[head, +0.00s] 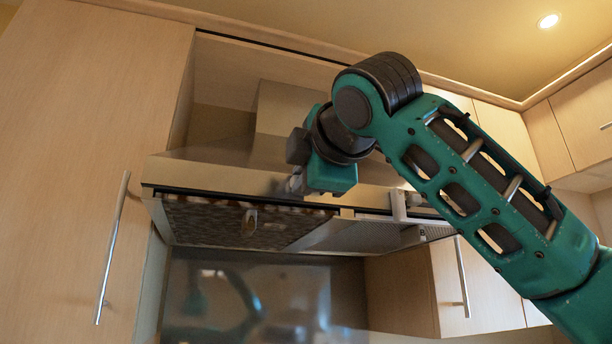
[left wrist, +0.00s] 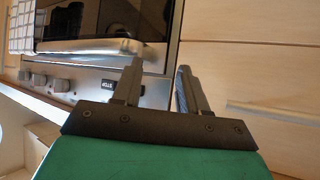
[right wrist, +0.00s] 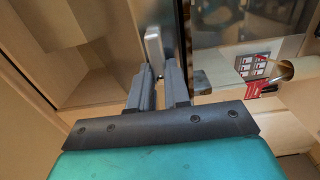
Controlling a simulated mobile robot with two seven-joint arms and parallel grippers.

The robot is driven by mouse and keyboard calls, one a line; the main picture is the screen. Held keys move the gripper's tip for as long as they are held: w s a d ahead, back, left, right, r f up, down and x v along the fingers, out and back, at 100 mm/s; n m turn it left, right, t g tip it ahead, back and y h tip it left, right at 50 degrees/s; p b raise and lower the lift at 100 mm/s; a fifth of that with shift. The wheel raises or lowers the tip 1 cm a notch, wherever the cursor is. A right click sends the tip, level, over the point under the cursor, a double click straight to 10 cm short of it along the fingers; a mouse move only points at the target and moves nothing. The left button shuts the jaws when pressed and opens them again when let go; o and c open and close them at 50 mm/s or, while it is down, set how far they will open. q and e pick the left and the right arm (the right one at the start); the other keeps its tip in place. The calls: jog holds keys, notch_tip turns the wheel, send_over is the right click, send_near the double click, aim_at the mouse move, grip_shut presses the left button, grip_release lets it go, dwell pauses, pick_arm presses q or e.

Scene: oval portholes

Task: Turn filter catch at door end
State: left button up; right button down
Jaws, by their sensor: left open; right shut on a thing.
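The range hood (head: 250,180) has a brown mottled filter panel (head: 205,215) on the left of its underside, with a small oval catch (head: 249,222) on it. A grey mesh filter panel (head: 345,234) is on the right and looks tilted down. My right gripper (head: 296,183) is at the hood's front edge. In the right wrist view, my right gripper (right wrist: 158,70) is shut on a grey rounded piece (right wrist: 153,45), partly hidden by the fingers; I cannot tell for sure which catch it is. My left gripper (left wrist: 160,68) is open and empty, in front of the oven.
A tall cabinet door with a bar handle (head: 113,248) stands left of the hood. Another cabinet handle (head: 462,277) is at right. A pale bracket (head: 398,206) sits at the hood's right part. The left wrist view shows oven knobs (left wrist: 62,84) and a drawer handle (left wrist: 268,110).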

dwell(0.5)
jog(key=c, duration=1.1)
grip_release()
jog(key=b+v, duration=0.3)
jog(key=v, duration=1)
jog(key=shift+w, duration=0.1)
